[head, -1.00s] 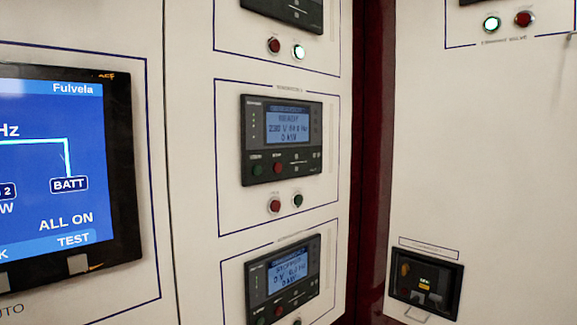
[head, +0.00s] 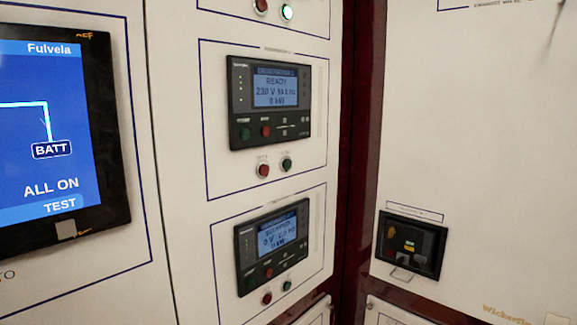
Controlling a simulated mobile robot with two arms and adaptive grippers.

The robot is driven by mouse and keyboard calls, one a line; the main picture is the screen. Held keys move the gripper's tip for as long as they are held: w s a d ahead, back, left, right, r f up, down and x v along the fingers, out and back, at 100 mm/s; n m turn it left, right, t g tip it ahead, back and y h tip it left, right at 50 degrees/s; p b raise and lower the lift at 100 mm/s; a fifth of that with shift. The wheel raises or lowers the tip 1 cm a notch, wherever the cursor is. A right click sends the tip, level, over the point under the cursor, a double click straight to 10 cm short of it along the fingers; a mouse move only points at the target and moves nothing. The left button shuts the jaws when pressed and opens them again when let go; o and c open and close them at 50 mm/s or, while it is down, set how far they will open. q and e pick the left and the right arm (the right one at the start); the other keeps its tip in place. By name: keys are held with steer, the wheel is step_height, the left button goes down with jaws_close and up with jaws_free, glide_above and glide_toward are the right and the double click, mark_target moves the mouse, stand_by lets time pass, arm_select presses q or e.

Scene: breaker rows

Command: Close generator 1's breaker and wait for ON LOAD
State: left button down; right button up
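A black generator controller (head: 270,101) is in the middle of the head view. Its blue screen (head: 276,88) reads READY, 230 V and 0 kW; the generator number in its title is too blurred to read. Below it are a red button (head: 263,170) and a dark green button (head: 286,164), both unlit. A lower controller (head: 272,246) has a blurred screen that seems to read STOPPED and 0 V. Under it are a red button (head: 267,298) and a dark green one (head: 287,286). Neither of my grippers is in view.
A large blue display (head: 50,135) at the left shows BATT, ALL ON and TEST. At the top, a red button (head: 261,6) sits beside a brightly lit button (head: 287,12). A dark recessed breaker unit (head: 411,243) is on the right panel, past a dark red post (head: 363,140).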

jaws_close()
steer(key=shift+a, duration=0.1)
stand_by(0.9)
